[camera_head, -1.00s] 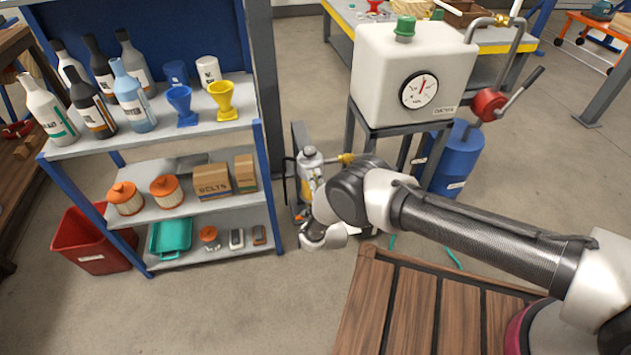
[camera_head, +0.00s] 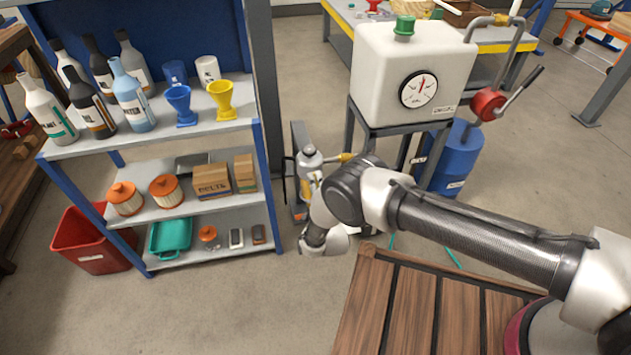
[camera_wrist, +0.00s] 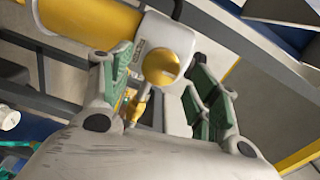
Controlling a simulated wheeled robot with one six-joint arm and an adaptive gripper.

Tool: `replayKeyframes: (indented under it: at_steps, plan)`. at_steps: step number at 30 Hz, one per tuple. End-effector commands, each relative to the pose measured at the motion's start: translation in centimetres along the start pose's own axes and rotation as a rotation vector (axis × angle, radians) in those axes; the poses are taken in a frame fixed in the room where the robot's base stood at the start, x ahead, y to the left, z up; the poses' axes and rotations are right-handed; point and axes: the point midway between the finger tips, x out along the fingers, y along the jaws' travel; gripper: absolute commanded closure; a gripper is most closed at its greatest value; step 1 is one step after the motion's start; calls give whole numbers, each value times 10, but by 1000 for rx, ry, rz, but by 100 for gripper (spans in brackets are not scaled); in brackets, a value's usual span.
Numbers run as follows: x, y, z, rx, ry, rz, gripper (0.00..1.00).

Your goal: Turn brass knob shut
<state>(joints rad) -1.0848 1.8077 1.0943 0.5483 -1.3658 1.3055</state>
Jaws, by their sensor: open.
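The brass knob (camera_wrist: 161,68) shows in the wrist view as a round golden cap in front of a white and yellow body. My gripper (camera_wrist: 158,62) is open, with one green-padded finger to the left of the knob and the other to its right. Gaps show on both sides of the knob, and I cannot tell its depth relative to the fingertips. A brass stem piece (camera_wrist: 140,103) shows below the knob. In the head view, the upright grey-topped unit (camera_head: 309,160) with a yellow fitting stands behind my wrist. My arm hides the knob and fingers there.
A blue shelf rack (camera_head: 262,190) with bottles and boxes stands close left of my wrist. A white tank (camera_head: 385,65) with a gauge stands on a frame to the right. A wooden slatted platform (camera_head: 372,310) lies in front, below my arm.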

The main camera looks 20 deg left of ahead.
Motion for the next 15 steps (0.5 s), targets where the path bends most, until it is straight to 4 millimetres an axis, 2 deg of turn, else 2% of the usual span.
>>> replayKeyframes:
  at_steps: [9,15]
  plan:
    - [-70,1,0,-2,-2,3,39]
    - [-94,1,0,-1,0,2,39]
